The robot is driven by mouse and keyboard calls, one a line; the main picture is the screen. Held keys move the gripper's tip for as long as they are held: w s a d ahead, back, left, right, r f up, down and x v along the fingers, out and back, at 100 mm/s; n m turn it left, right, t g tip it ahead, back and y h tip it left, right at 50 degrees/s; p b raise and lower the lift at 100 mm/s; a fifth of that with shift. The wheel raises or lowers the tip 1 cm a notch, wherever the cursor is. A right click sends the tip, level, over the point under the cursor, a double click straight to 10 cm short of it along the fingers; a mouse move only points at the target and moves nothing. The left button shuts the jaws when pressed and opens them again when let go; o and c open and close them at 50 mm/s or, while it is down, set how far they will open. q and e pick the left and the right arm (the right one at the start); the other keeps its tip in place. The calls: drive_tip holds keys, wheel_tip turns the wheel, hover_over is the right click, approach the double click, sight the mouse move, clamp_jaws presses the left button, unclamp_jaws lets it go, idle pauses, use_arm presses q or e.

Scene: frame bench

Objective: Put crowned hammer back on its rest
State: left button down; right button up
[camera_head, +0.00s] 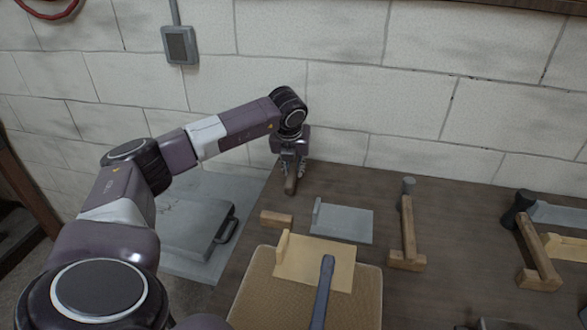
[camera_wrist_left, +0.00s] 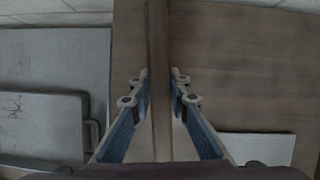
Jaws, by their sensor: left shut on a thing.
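My left gripper (camera_head: 291,177) is at the back left of the bench, pointing down. It is shut on a brown wooden handle (camera_head: 290,186), whose near end sticks out below the fingers. In the left wrist view the handle (camera_wrist_left: 158,60) runs lengthwise between the two fingertips (camera_wrist_left: 159,90). The head of this tool is hidden, so I cannot tell whether it is crowned. A small wooden block (camera_head: 277,219) lies on the bench in front of the gripper; I cannot tell whether it touches the handle. My right gripper is not in view.
A grey plate (camera_head: 345,225) and a pale yellow plate (camera_head: 325,262) have upright edges. A blue-grey handle (camera_head: 322,290) extends over the woven mat (camera_head: 250,300). Hammers with wooden handles (camera_head: 408,225) (camera_head: 538,250) lie at wooden blocks. A grey case (camera_head: 195,225) is left of the bench.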

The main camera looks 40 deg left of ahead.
use_arm(q)
drive_tip(key=shift+f, duration=0.1)
drive_tip(key=c, duration=1.8)
unclamp_jaws()
drive_tip(key=shift+o, duration=0.3)
drive_tip(key=v, duration=1.2)
